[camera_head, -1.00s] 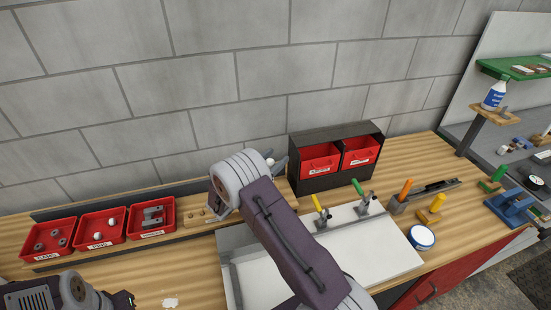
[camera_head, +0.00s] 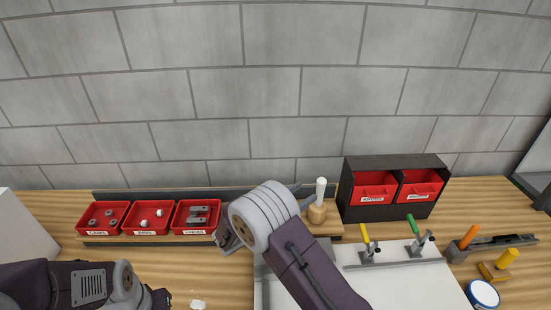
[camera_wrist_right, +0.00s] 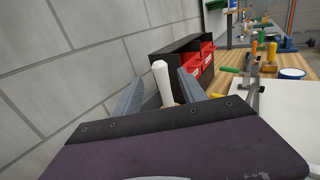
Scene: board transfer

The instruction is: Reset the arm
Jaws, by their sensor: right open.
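My right gripper (camera_head: 306,192) is at the back of the bench, partly hidden behind my own right wrist. In the right wrist view its two grey fingers (camera_wrist_right: 160,80) are apart. A white-handled tool (camera_head: 321,188) stands upright in a wooden holder (camera_head: 317,213) beside the fingers. In the right wrist view the white handle (camera_wrist_right: 162,85) shows in the gap between the fingers, with no visible grip on it. My left arm comes in at the lower left; its gripper (camera_head: 160,298) is dark and its fingers cannot be made out.
Red bins (camera_head: 152,217) stand at the back left. A black rack (camera_head: 392,163) with two red drawers stands right of the tool. A white board (camera_head: 420,285) with yellow-handled (camera_head: 365,235) and green-handled (camera_head: 413,225) clamps lies in front. A round tub (camera_head: 483,293) is at right.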

